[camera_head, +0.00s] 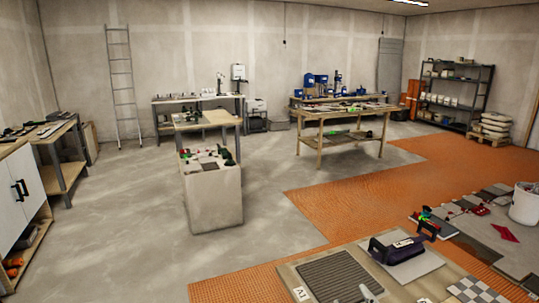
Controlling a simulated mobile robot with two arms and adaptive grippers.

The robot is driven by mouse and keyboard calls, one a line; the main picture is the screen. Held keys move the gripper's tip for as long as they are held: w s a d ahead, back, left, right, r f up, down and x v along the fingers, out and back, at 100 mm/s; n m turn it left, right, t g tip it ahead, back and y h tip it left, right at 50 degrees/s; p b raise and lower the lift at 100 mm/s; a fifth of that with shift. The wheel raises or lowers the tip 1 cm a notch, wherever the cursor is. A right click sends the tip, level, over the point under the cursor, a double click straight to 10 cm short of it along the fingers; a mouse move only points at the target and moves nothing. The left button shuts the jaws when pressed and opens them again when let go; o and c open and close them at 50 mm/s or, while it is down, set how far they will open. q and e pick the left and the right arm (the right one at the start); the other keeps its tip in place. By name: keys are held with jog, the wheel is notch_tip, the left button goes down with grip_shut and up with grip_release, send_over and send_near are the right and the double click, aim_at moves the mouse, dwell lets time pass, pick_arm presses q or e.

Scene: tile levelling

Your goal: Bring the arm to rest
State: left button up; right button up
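I see neither of my arms and neither gripper in the head view, so I cannot tell how they stand. A work board (290,276) lies at the bottom of the view. On it are a dark ribbed tile (334,275) and a light grey tile (428,262) with a purple and black handled tool (392,248) on top. A grey and white checkered piece (474,291) lies to the right, cut off by the lower edge. A small pale object (370,293) at the bottom edge is too small to identify.
Orange matting (350,205) covers the floor at right, with laid tiles and a white bucket (525,204) on it. A pale block-shaped stand (213,198) is mid-floor. A wooden workbench (345,112), shelving (455,95) and a ladder (122,85) stand farther back. Grey floor at left is clear.

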jog(key=s+d+f+m+g+h, duration=0.1)
jog(key=s+d+f+m+g, duration=0.1)
jog(key=s+f+g, duration=0.4)
jog(key=s+d+f+m+g+h, duration=0.1)
jog(key=s+d+f+m, duration=0.2)
jog(key=f, duration=0.4)
jog(key=s+a+f+m+g+y, duration=0.1)
jog(key=s+f+g, duration=0.3)
jog(key=s, duration=0.4)
jog(key=s+a+f+g+y, duration=0.1)
jog(key=s+a+f+g, duration=0.2)
jog(key=s, duration=0.4)
notch_tip(320, 180, down, 28)
jog(key=s+d+g, duration=0.1)
jog(key=s+d, duration=0.1)
jog(key=s, duration=0.1)
jog(key=s+d+f+g, duration=0.1)
jog(key=s+d+f, duration=0.1)
jog(key=s+f, duration=1.2)
jog(key=shift+s+d+g+h, duration=0.3)
jog(key=shift+s, duration=0.45)
